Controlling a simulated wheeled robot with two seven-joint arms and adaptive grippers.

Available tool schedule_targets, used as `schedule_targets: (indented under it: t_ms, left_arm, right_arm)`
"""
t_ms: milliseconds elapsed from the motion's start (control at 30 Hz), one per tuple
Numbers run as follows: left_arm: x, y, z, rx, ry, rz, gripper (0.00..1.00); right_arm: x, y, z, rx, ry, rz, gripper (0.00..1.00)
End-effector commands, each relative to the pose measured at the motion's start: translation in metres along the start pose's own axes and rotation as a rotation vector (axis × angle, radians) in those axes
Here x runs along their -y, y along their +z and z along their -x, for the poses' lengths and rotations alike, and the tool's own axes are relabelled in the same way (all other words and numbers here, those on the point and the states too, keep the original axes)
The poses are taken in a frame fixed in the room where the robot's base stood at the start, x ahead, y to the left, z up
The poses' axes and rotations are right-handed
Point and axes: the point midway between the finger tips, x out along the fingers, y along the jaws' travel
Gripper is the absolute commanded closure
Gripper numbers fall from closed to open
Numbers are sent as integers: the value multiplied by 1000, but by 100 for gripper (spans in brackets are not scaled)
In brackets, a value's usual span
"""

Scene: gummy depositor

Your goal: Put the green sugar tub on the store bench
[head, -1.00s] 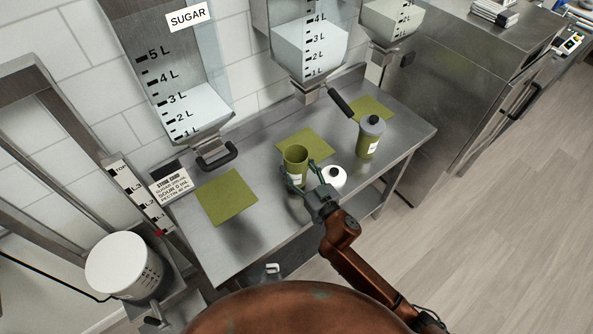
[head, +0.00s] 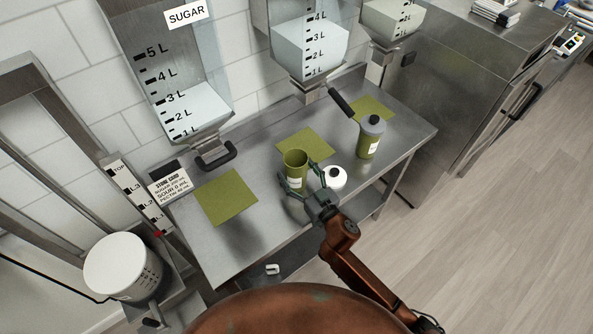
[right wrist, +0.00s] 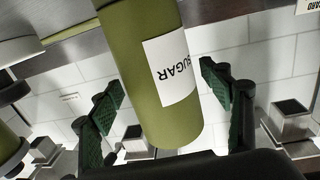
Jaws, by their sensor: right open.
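The green sugar tub (head: 295,167) stands upright and open-topped on the steel store bench (head: 262,215), at the front edge of the middle green mat. In the right wrist view the tub (right wrist: 140,60) shows its white SUGAR label between the two finger pads. My right gripper (head: 297,188) is open, just on the near side of the tub, with its fingers apart on either side. I see a gap between the pads and the tub in the right wrist view (right wrist: 165,105). My left gripper is not in view.
A white-lidded tub (head: 334,178) stands close to the right of my gripper. The left green mat (head: 226,196) is bare. Hoppers with a SUGAR sign (head: 187,14) hang behind. A white bucket (head: 118,264) stands lower left.

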Motion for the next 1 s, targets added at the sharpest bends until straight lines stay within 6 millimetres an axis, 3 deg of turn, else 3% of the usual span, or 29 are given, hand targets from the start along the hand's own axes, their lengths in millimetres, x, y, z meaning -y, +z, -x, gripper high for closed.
schedule_targets:
  t_ms: [167,700,1000]
  left_arm:
    - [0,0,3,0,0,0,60]
    - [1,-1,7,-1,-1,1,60]
    - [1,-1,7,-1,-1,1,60]
  right_arm:
    - [-1,-3,6,3,1,-1,29]
    - [0,-3,106,2,1,-1,29]
    - [0,-4,121,1,0,0,29]
